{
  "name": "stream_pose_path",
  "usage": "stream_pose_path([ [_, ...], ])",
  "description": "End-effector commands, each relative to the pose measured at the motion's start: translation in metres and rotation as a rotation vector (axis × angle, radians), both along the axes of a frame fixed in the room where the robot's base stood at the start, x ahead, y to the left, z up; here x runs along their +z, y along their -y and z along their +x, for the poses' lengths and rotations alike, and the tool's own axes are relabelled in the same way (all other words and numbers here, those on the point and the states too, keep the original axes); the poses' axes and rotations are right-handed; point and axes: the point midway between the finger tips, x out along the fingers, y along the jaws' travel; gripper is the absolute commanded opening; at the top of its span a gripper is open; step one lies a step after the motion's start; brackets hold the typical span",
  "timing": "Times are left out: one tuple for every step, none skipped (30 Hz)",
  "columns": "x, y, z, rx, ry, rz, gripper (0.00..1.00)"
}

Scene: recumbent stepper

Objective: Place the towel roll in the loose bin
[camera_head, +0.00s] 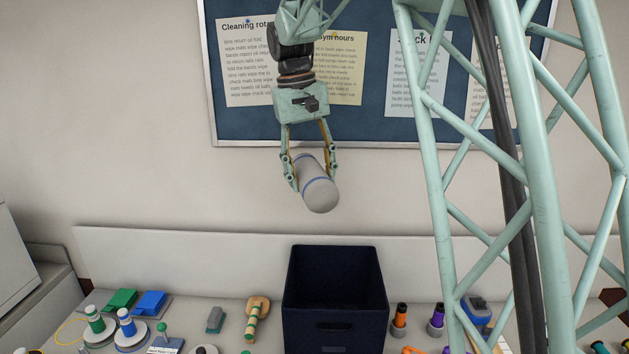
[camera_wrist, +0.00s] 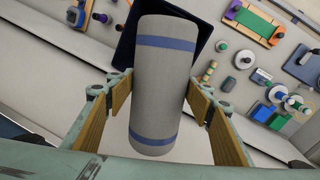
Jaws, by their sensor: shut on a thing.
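The towel roll (camera_head: 318,186) is a grey cylinder with blue bands near its ends. My gripper (camera_head: 313,178) is shut on it and holds it tilted in the air, well above the counter. In the wrist view the roll (camera_wrist: 163,85) lies between the two finger pads of my gripper (camera_wrist: 160,105). The loose bin (camera_head: 334,322) is a dark navy open box with a handle slot in its front, standing on the counter below the roll. In the wrist view part of the bin (camera_wrist: 126,45) shows behind the roll, which hides much of it.
Left of the bin are a wooden-handled item (camera_head: 256,318), a small grey block (camera_head: 215,320) and green and blue items (camera_head: 150,303). Orange (camera_head: 400,316) and purple (camera_head: 437,316) handled items stand to its right. A notice board (camera_head: 380,130) hangs behind my arm.

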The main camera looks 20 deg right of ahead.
Motion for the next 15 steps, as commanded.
stream_pose_path([
  [-0.01, -0.001, 0.0, -0.001, 0.0, 0.0, 0.32],
  [-0.013, -0.001, 0.0, -0.002, 0.0, 0.0, 0.32],
  [-0.017, -0.001, 0.0, -0.003, 0.0, 0.0, 0.32],
  [-0.02, -0.001, 0.0, -0.004, 0.001, 0.0, 0.32],
  [-0.023, -0.001, 0.0, -0.004, 0.001, 0.0, 0.32],
  [-0.028, -0.001, 0.0, -0.004, 0.001, 0.0, 0.32],
  [-0.031, -0.001, 0.0, -0.005, 0.001, 0.0, 0.32],
  [-0.034, -0.001, 0.0, -0.005, 0.001, 0.0, 0.32],
  [-0.039, -0.001, 0.0, -0.005, 0.001, 0.0, 0.32],
  [-0.042, -0.001, 0.0, -0.006, 0.001, 0.0, 0.32],
  [-0.045, -0.001, 0.0, -0.006, 0.001, 0.0, 0.32],
  [-0.049, -0.002, 0.0, -0.006, 0.001, 0.0, 0.32],
  [-0.053, -0.002, 0.0, -0.006, 0.001, 0.0, 0.32],
  [-0.056, -0.001, 0.0, -0.006, 0.001, 0.0, 0.32],
  [-0.06, -0.002, 0.0, -0.006, 0.001, 0.0, 0.32],
])
